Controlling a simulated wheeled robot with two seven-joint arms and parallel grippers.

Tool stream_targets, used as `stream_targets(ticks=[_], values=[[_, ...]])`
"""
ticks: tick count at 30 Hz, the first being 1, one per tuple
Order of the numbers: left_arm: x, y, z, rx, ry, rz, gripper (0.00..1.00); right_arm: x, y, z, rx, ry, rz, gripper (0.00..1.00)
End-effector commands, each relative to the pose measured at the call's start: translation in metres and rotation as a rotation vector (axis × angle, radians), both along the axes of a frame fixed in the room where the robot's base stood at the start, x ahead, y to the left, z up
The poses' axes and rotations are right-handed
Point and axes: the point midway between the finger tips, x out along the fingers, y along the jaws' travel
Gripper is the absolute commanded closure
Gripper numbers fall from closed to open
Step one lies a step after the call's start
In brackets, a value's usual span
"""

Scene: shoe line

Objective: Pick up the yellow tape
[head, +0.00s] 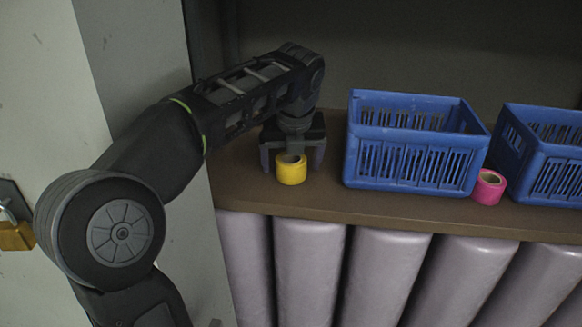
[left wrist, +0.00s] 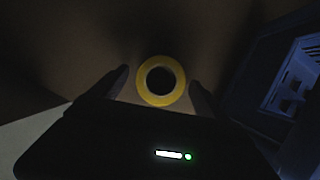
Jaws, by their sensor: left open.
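The yellow tape (head: 291,171) is a roll lying flat, hole up, on the brown shelf near its front edge, left of the blue baskets. My left gripper (head: 292,163) points down over it, open, with one finger on each side of the roll. In the left wrist view the tape (left wrist: 161,80) shows as a yellow ring between the two dark fingertips (left wrist: 160,86), with a gap visible on each side. The right gripper is not in view.
A blue basket (head: 415,183) stands right of the tape, with a second blue basket (head: 562,150) farther right. A pink tape roll (head: 488,187) lies between them at the front. Grey padded rolls (head: 308,270) stand below the shelf (head: 335,205). A pale panel (head: 135,60) borders the left.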

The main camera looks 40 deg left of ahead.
Motion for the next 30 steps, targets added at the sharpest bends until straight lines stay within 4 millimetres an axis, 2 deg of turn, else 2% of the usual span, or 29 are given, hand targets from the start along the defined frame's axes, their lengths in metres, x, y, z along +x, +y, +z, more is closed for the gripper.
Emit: stream_targets(ticks=[4,21,30], values=[[0.0025,0.003,-0.0098,0.0,0.001,0.001,0.14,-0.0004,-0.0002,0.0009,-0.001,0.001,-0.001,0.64],[0.0026,0.0027,-0.0096,0.0,0.0,0.001,0.14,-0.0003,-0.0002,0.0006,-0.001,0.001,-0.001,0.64],[0.0026,0.0028,-0.0096,0.0,0.0,0.0,0.38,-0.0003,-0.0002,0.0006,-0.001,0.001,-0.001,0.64]])
